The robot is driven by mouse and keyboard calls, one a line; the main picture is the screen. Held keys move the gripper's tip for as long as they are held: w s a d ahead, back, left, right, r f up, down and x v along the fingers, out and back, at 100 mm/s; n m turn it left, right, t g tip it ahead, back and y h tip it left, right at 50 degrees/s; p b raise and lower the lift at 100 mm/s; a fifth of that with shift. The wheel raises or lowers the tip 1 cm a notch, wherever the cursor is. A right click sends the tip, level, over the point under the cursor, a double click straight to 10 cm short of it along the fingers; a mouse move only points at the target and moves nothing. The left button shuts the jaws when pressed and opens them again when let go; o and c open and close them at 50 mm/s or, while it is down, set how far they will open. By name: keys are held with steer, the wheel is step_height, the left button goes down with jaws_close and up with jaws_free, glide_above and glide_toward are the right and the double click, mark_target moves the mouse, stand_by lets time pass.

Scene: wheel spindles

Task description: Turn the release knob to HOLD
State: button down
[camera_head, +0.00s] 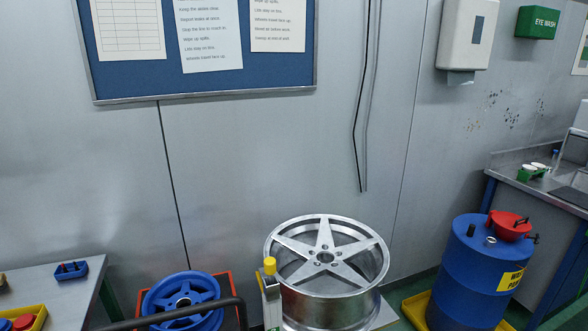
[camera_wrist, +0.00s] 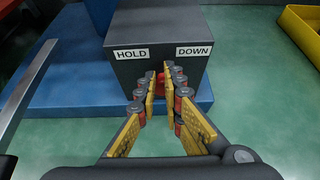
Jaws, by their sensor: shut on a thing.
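In the wrist view, a dark grey control box (camera_wrist: 156,32) carries a HOLD label (camera_wrist: 131,53) on the left of its front face and a DOWN label (camera_wrist: 195,50) on the right. The red release knob (camera_wrist: 178,71) sits below and between the labels, mostly hidden by the fingers. My gripper (camera_wrist: 160,77) is shut on the knob, with a yellow-padded finger on each side. Which label the knob points to cannot be told. My gripper and the box's front do not show in the head view.
The box stands on a blue base (camera_wrist: 75,92) on a green floor. A yellow tray (camera_wrist: 300,35) lies at the right. In the head view, a silver wheel (camera_head: 325,257) stands near a blue wheel (camera_head: 182,296) and a blue drum (camera_head: 466,270).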

steer(key=shift+s+a+f, duration=0.2)
steer(key=shift+a, duration=0.45)
steer(key=shift+s+d+r+p, duration=0.15)
steer(key=shift+s+d, duration=0.3)
steer(key=shift+s, duration=0.45)
steer(key=shift+s+d+r+p, duration=0.2)
steer(key=shift+s+d, duration=0.2)
steer(key=shift+s, duration=0.45)
steer(key=shift+s+d+r+p, duration=0.15)
steer(key=shift+s+d, duration=0.3)
steer(key=shift+s, duration=0.45)
